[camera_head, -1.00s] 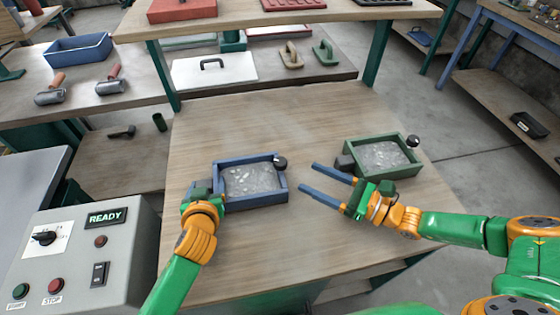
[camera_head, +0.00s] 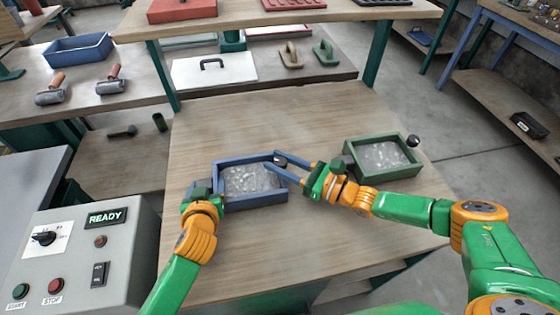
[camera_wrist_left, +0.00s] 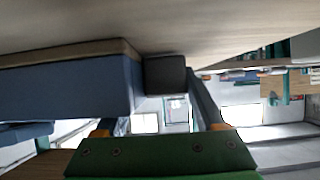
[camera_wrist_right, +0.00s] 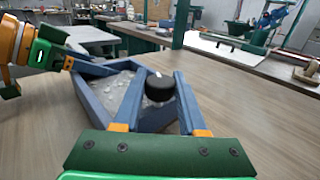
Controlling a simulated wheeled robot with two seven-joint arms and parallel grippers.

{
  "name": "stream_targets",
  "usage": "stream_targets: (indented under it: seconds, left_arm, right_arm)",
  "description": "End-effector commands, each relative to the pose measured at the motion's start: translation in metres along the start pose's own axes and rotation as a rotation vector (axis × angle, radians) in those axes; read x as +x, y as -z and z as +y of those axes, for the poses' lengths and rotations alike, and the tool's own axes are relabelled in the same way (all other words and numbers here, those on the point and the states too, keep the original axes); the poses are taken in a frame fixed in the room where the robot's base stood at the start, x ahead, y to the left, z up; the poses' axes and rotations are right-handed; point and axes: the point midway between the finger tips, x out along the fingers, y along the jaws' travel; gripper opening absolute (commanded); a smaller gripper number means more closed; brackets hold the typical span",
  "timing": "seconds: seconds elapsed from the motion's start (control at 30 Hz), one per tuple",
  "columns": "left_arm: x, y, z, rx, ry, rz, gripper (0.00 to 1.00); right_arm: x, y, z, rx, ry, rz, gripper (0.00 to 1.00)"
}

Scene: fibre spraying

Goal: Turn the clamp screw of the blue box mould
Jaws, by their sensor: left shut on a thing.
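The blue box mould (camera_head: 232,202) lies on the wooden bench with grey fibrous material in it. Its clamp screw has a round black knob (camera_head: 280,160) at the far right corner; the knob also shows in the right wrist view (camera_wrist_right: 160,87). My left gripper (camera_head: 202,189) is shut on the dark block (camera_wrist_left: 164,75) at the mould's left side. My right gripper (camera_wrist_right: 159,76) is open, its two blue fingers on either side of the knob with a gap visible around it. In the head view the fingers (camera_head: 292,164) partly overlap the mould's right corner.
A green box mould (camera_head: 380,172) with its own black knob stands to the right, close to my right arm. A control box (camera_head: 85,250) reading READY stands at the left. The bench front (camera_head: 270,255) is clear. A raised shelf (camera_head: 290,15) spans the back.

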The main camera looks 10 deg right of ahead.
Motion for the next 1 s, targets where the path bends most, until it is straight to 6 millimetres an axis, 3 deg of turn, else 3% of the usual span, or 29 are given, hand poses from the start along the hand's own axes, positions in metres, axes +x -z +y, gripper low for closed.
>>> stream_targets:
  seconds: [0.47,1.0]
  left_arm:
    - [-0.0002,0.0009,-0.0001,0.000,0.000,0.002,0.00]
    - [-0.0003,0.0003,0.0007,0.001,-0.002,0.001,0.00]
  right_arm:
    - [0.0006,-0.0002,0.0000,0.008,0.126,-0.008,0.00]
    - [0.0015,-0.0016,0.0014,0.015,0.605,-0.010,0.00]
